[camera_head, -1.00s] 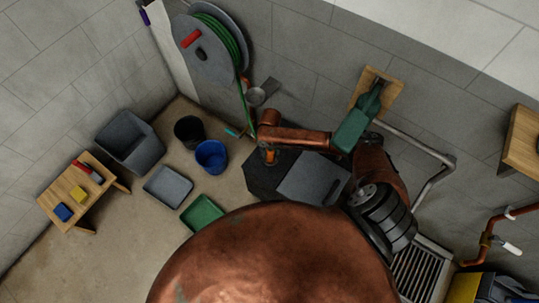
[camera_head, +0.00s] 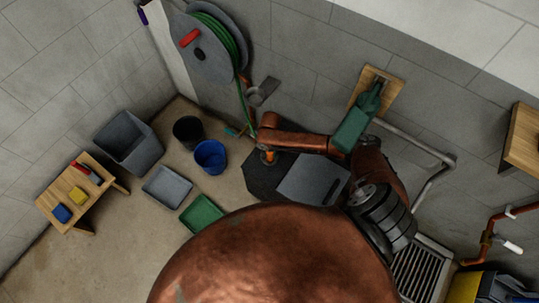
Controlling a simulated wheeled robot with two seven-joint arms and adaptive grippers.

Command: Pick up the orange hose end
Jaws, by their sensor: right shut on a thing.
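The orange hose end (camera_head: 268,157) is a small bright orange piece at the edge of a dark mat, below the end of my right forearm. My right arm reaches in from the right, and my right gripper (camera_head: 267,149) is shut on the orange hose end. The fingers are small and mostly hidden under the wrist. A green hose (camera_head: 241,92) hangs from the wall reel, just left of the wrist. I cannot trace whether it joins the orange end. My left gripper is not in view.
The hose reel (camera_head: 211,52) is on the wall. Left of my wrist stand a blue bucket (camera_head: 210,157), a black bucket (camera_head: 187,132) and a grey bin (camera_head: 128,140). A grey tray (camera_head: 167,187) and green tray (camera_head: 201,214) lie on the floor. A grey panel (camera_head: 313,178) lies right of the gripper.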

